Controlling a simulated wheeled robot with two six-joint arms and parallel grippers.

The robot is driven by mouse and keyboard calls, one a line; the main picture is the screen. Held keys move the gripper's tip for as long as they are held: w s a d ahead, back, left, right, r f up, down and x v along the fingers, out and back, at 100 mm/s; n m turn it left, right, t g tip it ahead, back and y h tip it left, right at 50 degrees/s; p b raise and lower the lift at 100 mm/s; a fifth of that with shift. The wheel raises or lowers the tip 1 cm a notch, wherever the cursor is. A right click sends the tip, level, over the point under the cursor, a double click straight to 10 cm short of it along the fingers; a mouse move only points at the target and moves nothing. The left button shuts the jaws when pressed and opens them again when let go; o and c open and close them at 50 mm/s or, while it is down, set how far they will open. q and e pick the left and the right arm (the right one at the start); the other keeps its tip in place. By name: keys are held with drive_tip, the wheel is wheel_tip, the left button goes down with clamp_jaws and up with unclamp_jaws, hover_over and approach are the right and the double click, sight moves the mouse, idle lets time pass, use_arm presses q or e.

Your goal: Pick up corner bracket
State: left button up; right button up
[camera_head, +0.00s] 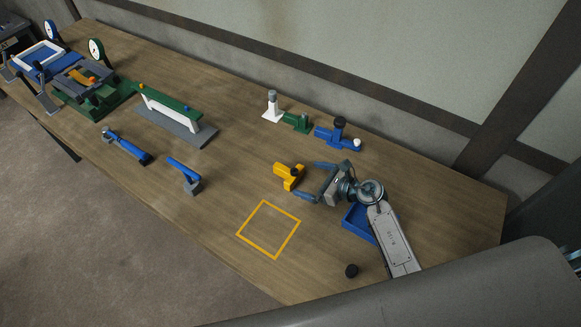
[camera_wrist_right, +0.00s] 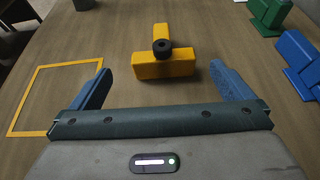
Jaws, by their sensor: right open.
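The corner bracket, which I take to be the yellow T-shaped piece with a black knob (camera_head: 285,178), lies on the wooden table. It also shows in the right wrist view (camera_wrist_right: 150,65), just ahead of the fingers. My right gripper (camera_head: 306,179) is open, with its two blue fingers spread and the bracket in front of the gap between them. In the right wrist view nothing is held. My left gripper is not in view.
A yellow square outline (camera_head: 268,229) marks bare table. A blue tray (camera_head: 358,222) sits partly under my right arm. A black knob (camera_head: 351,270) lies near the front edge. Blue (camera_head: 338,134) and green-and-white (camera_head: 285,112) fixtures stand behind. Blue-handled tools (camera_head: 126,147) lie left.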

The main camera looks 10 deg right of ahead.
sight(298, 176)
drive_tip(key=b+x, duration=0.1)
drive_tip(key=x, duration=0.3)
drive_tip(key=shift+w+a+f, duration=0.15)
drive_tip(key=shift+w+a, duration=0.05)
drive_tip(key=shift+w+a+f+b, duration=0.35)
drive_tip(key=shift+w+f+b, duration=0.3)
drive_tip(key=shift+b, duration=0.25)
drive_tip(key=shift+b+x, duration=0.6)
drive_tip(key=shift+x, duration=0.6)
drive_tip(key=shift+w+a+f, duration=0.2)
drive_tip(key=shift+w, duration=0.05)
drive_tip(key=shift+r, duration=0.15)
drive_tip(key=c, duration=0.9)
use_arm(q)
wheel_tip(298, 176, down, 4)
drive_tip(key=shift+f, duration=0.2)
use_arm(e)
drive_tip(key=shift+c, duration=0.8)
